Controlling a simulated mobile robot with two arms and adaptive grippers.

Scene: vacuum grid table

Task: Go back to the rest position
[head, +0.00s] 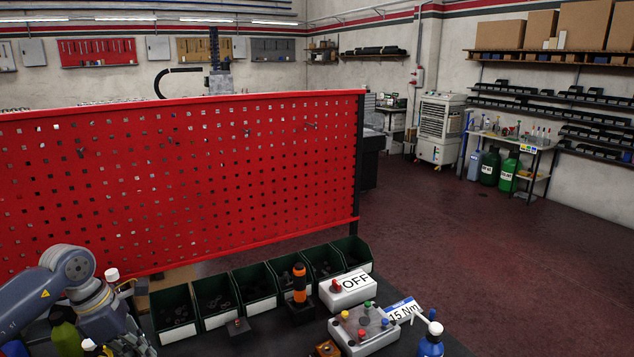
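My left arm comes in at the lower left, bent over the left end of the dark workbench (260,338). My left gripper (128,338) points down at the bottom edge of the head view. Its fingertips are not clearly visible, so I cannot tell whether it is open or shut or holds anything. My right arm and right gripper are not in view.
A red perforated panel (200,190) stands behind the bench. Several dark bins (260,285) line its back. In front are an orange-handled tool (299,282), an OFF switch box (348,290), a button box (363,330) and a blue bottle (431,343). The floor (480,250) at right is clear.

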